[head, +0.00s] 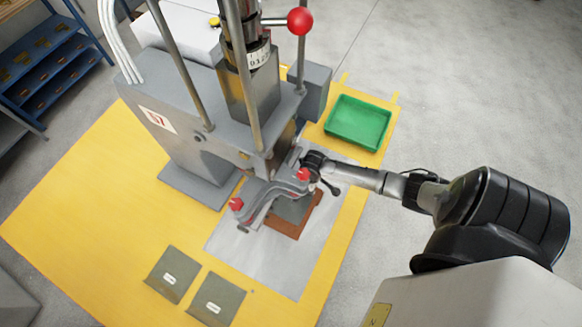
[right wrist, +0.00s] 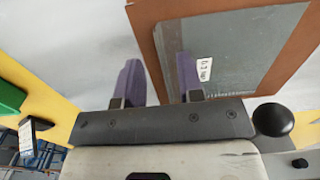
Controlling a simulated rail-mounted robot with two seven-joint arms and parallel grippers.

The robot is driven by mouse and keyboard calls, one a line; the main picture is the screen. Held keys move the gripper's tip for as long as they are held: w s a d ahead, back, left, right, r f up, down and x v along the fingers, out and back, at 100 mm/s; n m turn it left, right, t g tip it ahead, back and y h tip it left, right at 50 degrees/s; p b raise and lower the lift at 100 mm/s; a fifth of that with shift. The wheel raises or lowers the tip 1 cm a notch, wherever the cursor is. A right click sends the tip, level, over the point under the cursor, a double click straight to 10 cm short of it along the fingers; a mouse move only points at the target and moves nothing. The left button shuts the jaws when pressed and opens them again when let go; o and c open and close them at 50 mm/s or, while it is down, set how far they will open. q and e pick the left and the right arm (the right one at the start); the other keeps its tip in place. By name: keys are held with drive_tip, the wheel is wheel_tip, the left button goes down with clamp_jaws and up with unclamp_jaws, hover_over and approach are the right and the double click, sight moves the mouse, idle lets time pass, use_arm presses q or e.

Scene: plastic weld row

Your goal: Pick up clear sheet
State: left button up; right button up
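A clear greyish sheet (head: 293,208) with a white label lies on a brown board (head: 313,213) at the press, partly under the grey clamp frame. In the right wrist view the sheet (right wrist: 232,50) fills the upper right on the brown board (right wrist: 143,25). My right gripper (head: 316,168) is at the far right corner of the board; its fingers are hard to make out there. In the right wrist view its two purple fingers (right wrist: 160,80) stand apart with nothing gripped, one overlapping the board and sheet edge. My left gripper is in neither view.
Two more labelled see-through sheets (head: 173,275) (head: 217,300) lie on the yellow surface (head: 90,225). A green tray (head: 358,122) stands at the back right. The press (head: 205,125) and its red-knobbed clamp frame (head: 270,190) crowd my right gripper. The left yellow area is clear.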

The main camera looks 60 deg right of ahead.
drive_tip(key=shift+f, duration=1.15)
clamp_jaws()
